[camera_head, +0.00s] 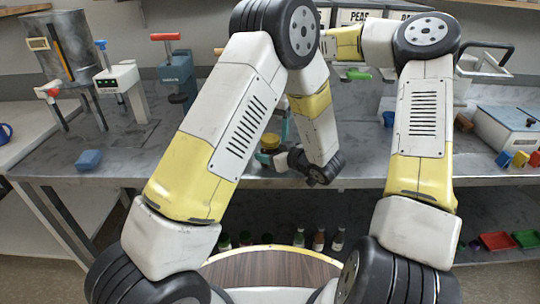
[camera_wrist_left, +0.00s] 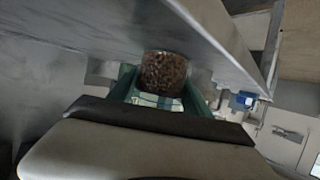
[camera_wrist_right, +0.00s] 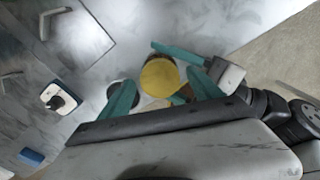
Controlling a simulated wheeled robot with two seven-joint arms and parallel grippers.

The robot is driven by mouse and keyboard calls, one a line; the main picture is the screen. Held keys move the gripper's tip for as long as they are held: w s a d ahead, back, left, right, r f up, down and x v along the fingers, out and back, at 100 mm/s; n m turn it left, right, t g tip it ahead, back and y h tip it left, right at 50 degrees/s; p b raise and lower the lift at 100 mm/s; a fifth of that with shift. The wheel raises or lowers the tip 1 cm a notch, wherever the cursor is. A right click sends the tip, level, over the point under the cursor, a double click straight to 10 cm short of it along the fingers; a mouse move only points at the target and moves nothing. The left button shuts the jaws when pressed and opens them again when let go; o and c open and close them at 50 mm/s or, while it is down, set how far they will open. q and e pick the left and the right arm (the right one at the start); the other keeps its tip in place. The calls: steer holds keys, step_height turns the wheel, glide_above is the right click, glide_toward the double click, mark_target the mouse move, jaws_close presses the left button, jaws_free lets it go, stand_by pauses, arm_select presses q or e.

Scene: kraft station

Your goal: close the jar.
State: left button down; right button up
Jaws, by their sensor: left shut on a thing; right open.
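The jar (camera_wrist_left: 163,72), with brown contents and a pale label, stands between the fingers of my left gripper (camera_wrist_left: 172,100), which is shut on it. The jar is close to a grey metal edge in the left wrist view. A round yellow lid (camera_wrist_right: 160,77) shows from above in the right wrist view, and its yellow top (camera_head: 270,141) shows in the head view. My right gripper (camera_wrist_right: 163,94) is open, with its teal fingers on either side of the lid. I cannot tell whether the lid is seated.
The grey worktable (camera_head: 220,160) runs across the scene. A blue block (camera_head: 89,160) lies at its left. Red-handled (camera_head: 165,37) equipment stands at the back left. A grey box (camera_head: 510,128) and several coloured blocks are at the right. Bottles stand below the table.

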steer(key=shift+r, duration=2.3)
steer(key=shift+o, duration=0.5)
steer(key=o, duration=0.5)
steer(key=shift+c, duration=0.2)
step_height(320, 180, up, 12)
